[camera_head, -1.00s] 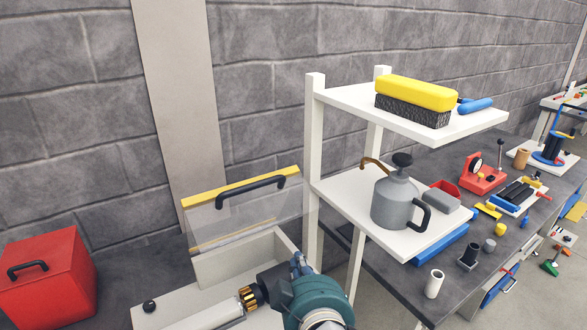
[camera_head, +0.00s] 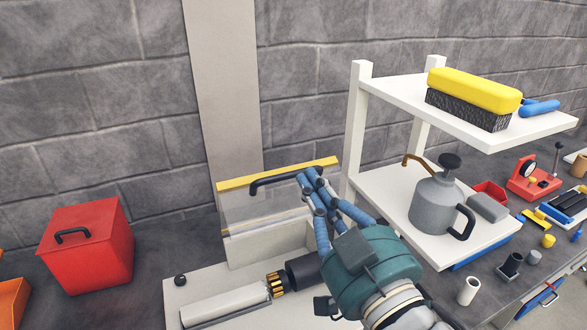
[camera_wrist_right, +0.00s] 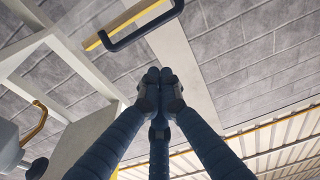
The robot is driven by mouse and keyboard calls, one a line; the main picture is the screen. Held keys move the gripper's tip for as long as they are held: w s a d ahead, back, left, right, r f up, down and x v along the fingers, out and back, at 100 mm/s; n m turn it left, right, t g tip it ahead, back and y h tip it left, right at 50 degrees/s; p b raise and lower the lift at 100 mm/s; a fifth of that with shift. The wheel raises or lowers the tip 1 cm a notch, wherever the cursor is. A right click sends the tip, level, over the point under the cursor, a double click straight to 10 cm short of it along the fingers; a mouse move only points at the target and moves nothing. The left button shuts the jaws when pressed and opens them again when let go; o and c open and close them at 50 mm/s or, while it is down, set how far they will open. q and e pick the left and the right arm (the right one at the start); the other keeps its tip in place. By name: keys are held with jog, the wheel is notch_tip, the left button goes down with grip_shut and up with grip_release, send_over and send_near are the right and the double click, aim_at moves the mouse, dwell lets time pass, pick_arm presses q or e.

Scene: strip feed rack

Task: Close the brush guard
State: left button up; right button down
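The brush guard (camera_head: 265,208) is a clear panel with a yellow top edge and a black bar handle (camera_head: 285,180). It stands raised above a white machine housing (camera_head: 270,247). Below it, a pale roller (camera_head: 225,303) ends in a gold-and-black brush part (camera_head: 275,284). My right gripper (camera_head: 312,180) has its blue fingers drawn together, with the tips over the handle's right end in the head view. In the right wrist view the gripper's fingertips (camera_wrist_right: 160,78) meet with nothing between them, and the handle (camera_wrist_right: 135,30) lies beyond, apart in the picture. My left gripper is out of view.
A white shelf rack (camera_head: 357,130) stands just right of the guard, holding a grey oil can (camera_head: 436,205) and a yellow brush (camera_head: 472,95). A red box (camera_head: 88,245) sits to the left. Dark bench top between box and machine is clear.

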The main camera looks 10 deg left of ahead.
jog(key=b, duration=0.1)
pick_arm(q)
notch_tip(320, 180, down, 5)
jog(key=b, duration=0.4)
pick_arm(e)
notch_tip(320, 180, up, 2)
jog(key=p, duration=0.4)
send_over(290, 201)
jog(key=w, duration=0.2)
jog(key=shift+s+a+r, duration=0.1)
jog(key=shift+s+a, duration=0.1)
jog(key=shift+a, duration=0.25)
jog(key=f, duration=0.2)
jog(key=s+f, duration=0.1)
jog(key=shift+s+d+f, duration=0.1)
jog(key=shift+d, duration=0.25)
jog(key=shift+s+d+f+p, duration=0.2)
jog(key=shift+s+f+p, duration=0.05)
jog(key=shift+f+p, duration=0.1)
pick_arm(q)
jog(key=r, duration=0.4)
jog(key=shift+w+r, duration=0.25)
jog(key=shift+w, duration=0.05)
pick_arm(e)
jog(key=shift+a, duration=0.1)
